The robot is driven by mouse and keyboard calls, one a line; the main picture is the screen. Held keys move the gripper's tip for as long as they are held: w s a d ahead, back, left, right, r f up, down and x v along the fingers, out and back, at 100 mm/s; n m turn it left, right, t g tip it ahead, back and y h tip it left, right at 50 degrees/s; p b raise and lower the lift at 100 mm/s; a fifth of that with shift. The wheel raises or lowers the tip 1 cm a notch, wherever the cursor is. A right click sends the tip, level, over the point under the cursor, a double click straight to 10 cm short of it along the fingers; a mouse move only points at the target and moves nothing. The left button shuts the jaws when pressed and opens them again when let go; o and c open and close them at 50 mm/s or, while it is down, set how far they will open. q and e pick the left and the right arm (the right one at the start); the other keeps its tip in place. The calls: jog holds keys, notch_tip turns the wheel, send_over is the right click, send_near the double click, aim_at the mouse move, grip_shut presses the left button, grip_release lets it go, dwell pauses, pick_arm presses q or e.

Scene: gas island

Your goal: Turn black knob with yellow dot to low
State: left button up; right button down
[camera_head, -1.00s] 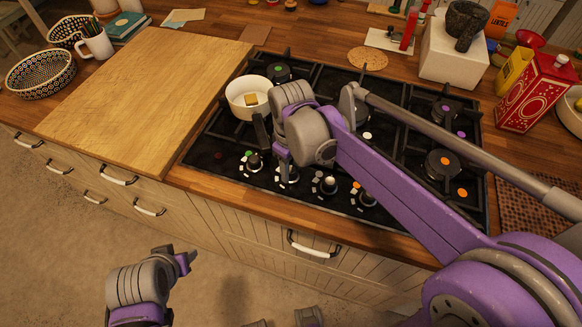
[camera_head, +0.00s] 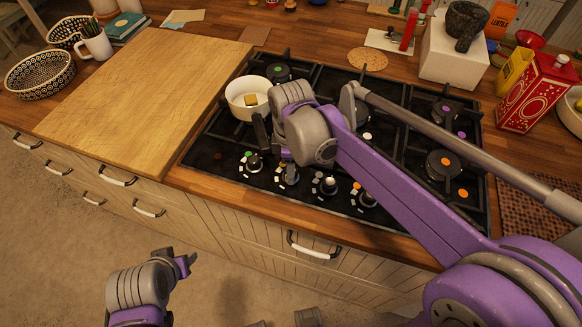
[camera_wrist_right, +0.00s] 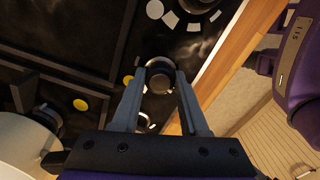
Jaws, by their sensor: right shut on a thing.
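The black knob with the yellow dot (camera_wrist_right: 160,77) is on the front strip of the black gas hob. In the head view this knob (camera_head: 289,175) is second from the left in the row and partly covered by my right gripper (camera_head: 287,160). In the right wrist view, my right gripper (camera_wrist_right: 161,73) has one finger on each side of the knob and is shut on it. The yellow dot (camera_wrist_right: 127,79) lies beside the knob. My left gripper (camera_head: 186,263) is low in front of the drawers, away from the hob; its fingers are unclear.
Other knobs (camera_head: 327,185) sit in the same row. A wooden board (camera_head: 150,90) lies left of the hob. A red tin (camera_head: 538,95) stands at right.

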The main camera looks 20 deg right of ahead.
dwell(0.4)
jog(key=shift+c, duration=2.1)
grip_release()
notch_tip(320, 180, up, 11)
jog(key=shift+p, duration=0.4)
jog(key=shift+f, duration=0.15)
